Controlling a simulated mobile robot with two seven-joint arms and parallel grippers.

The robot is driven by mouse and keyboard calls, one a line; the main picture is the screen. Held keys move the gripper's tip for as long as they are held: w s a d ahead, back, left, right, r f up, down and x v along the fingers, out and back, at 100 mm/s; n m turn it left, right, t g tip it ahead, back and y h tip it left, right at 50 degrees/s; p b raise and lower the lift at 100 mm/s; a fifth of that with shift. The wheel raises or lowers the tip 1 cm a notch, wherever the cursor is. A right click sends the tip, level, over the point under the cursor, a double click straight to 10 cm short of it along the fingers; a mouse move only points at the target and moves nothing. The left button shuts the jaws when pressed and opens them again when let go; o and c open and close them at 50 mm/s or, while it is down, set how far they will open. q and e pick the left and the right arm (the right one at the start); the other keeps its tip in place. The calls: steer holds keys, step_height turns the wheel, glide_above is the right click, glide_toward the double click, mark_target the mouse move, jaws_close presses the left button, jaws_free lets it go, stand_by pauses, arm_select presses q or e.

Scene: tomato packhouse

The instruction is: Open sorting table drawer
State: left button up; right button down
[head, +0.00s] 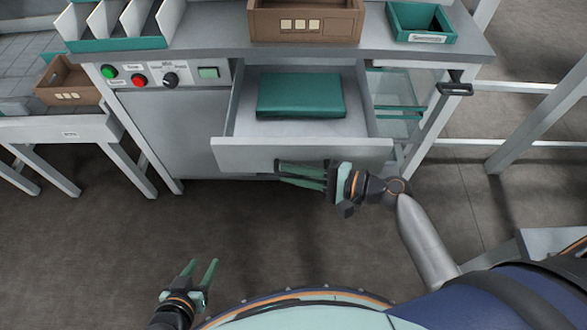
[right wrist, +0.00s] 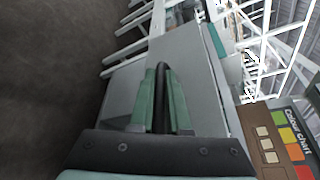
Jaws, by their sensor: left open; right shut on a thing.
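The sorting table (head: 215,46) has its drawer (head: 248,153) pulled well out, and a green flat item (head: 300,95) lies inside it. My right gripper (head: 278,173) is at the lower middle of the drawer front, shut on the drawer handle, which its fingers mostly hide. My left gripper (head: 202,268) is open and empty, low over the floor, well away from the table.
A brown crate (head: 305,38) and a green bin (head: 421,38) stand on the tabletop. A control panel (head: 165,76) with green and red buttons is left of the drawer. The floor (head: 250,225) before the table is clear.

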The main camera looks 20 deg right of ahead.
steer(key=c, duration=0.9)
jaws_free()
steer(key=shift+d, duration=0.1)
arm_select(q)
steer(key=shift+w, duration=0.15)
arm_select(e)
steer(key=v, duration=1.2)
steer(key=shift+s+d+r, duration=0.1)
steer(key=shift+s+r, duration=0.05)
arm_select(q)
steer(key=shift+r, duration=0.15)
